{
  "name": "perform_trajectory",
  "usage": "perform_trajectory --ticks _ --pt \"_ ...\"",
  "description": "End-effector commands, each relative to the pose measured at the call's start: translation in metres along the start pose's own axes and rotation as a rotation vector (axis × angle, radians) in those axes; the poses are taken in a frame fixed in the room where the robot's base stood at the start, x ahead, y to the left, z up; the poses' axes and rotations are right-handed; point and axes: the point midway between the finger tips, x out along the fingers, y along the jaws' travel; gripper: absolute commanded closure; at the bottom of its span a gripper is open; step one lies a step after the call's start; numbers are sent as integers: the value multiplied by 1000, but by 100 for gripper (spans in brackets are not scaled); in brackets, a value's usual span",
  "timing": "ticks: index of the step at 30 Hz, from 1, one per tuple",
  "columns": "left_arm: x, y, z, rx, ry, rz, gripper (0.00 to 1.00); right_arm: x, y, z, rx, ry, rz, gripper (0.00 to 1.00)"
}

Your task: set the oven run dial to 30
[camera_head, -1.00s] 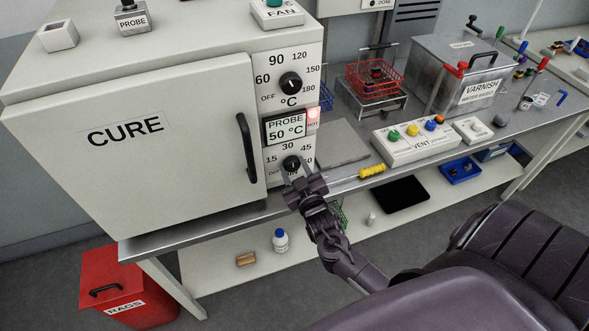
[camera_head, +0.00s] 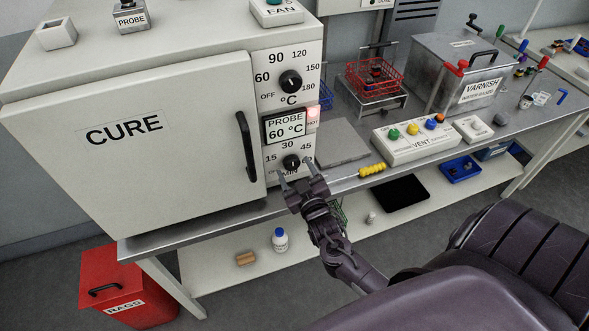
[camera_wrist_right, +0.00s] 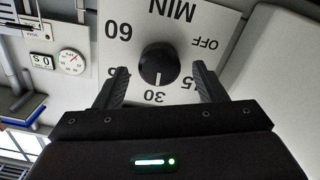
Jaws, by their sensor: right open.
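The run dial (camera_head: 291,162) is the lower black knob on the cure oven's (camera_head: 170,130) front panel, with 15, 30, 45 and MIN around it. In the right wrist view the knob (camera_wrist_right: 158,65) appears upside down, and its light mark is on the side toward the 30. My right gripper (camera_head: 294,175) is just in front of and below the dial. Its fingers are open on either side of the knob in the wrist view (camera_wrist_right: 160,85), with clear space between them and it. My left gripper is out of view.
The upper temperature dial (camera_head: 290,82) and a probe display (camera_head: 286,129) reading 60 °C sit above, with a red lamp (camera_head: 313,117) lit. The oven door handle (camera_head: 247,147) is left of the dial. A yellow-handled tool (camera_head: 372,170) lies at the bench edge.

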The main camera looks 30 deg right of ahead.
Motion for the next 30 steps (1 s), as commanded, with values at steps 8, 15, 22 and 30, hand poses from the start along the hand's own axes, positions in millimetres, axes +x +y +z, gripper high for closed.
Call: perform_trajectory --ticks 8,15,22,30 --pt "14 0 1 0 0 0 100 -48 -1 4 -1 -5 -1 36" --pt "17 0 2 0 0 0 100 -65 0 1 0 -2 0 36" --pt "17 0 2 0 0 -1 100 -66 0 1 0 -2 0 36" --pt "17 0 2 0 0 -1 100 -66 0 1 0 -2 0 36"
